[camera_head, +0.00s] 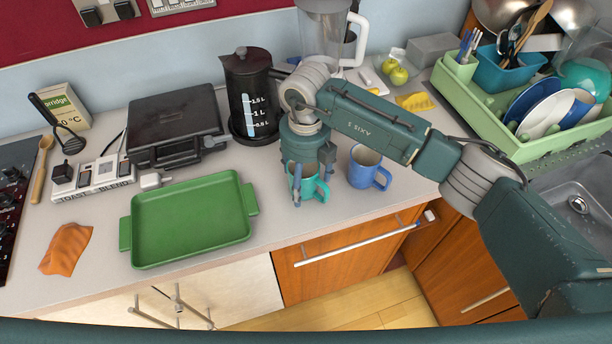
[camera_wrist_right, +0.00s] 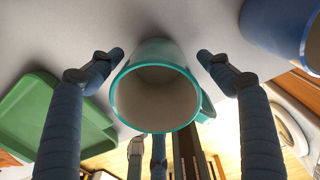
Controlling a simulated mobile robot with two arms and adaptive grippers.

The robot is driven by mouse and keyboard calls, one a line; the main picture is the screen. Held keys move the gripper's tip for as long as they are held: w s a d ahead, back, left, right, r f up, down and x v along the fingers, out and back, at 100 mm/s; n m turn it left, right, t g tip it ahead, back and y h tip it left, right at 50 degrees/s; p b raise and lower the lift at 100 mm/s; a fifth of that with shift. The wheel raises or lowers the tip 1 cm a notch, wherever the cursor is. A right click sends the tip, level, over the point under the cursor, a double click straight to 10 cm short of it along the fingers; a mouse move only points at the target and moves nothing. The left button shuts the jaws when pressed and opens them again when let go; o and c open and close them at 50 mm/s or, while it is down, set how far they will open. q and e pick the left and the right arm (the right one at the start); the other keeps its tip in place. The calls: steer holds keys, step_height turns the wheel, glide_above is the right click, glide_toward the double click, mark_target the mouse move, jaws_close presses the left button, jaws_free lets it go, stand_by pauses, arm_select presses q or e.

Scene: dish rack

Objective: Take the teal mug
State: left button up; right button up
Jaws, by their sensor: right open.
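The teal mug (camera_head: 308,184) stands upright on the counter near its front edge, right of the green tray. My right gripper (camera_head: 311,195) is above it with its fingers pointing down around the mug. In the right wrist view the mug (camera_wrist_right: 155,88) sits between the spread fingers of the gripper (camera_wrist_right: 160,58), with a gap on each side. Its open mouth faces the camera and looks empty. Its handle (camera_wrist_right: 206,108) is on the right in that view. The gripper is open and partly hides the mug in the head view. My left gripper is not in view.
A blue mug (camera_head: 367,168) stands close on the right, also in the wrist view (camera_wrist_right: 277,25). The green tray (camera_head: 190,218) lies on the left. A black kettle (camera_head: 252,95) and a blender (camera_head: 325,35) stand behind. A green dish rack (camera_head: 495,115) is at right.

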steer(key=shift+f, duration=0.1)
steer(key=c, duration=1.5)
steer(key=shift+c, duration=0.3)
